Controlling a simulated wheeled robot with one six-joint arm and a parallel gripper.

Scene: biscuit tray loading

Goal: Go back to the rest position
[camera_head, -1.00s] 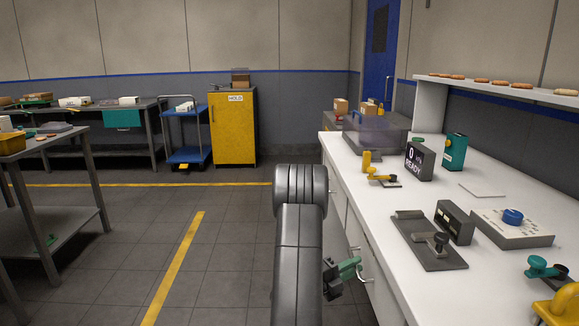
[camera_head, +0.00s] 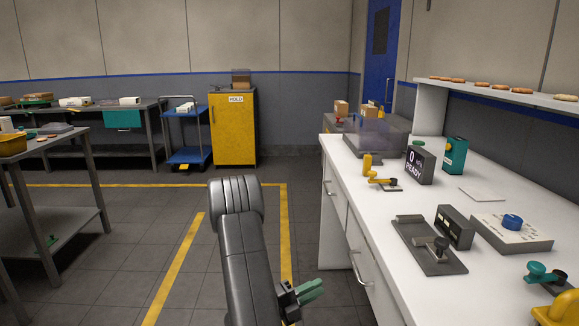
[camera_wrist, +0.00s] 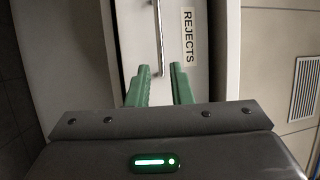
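My gripper (camera_head: 314,287) is low in the aisle, left of the white counter and apart from its drawer handle (camera_head: 360,268). My arm reaches forward, then bends back down toward the lower middle of the head view.
The white counter (camera_head: 450,195) runs along the right, holding a READY display (camera_head: 419,164) and several devices. A grey table (camera_head: 60,150) stands at left. A yellow cabinet (camera_head: 233,130) and blue cart (camera_head: 187,155) are at the back. The floor between is clear.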

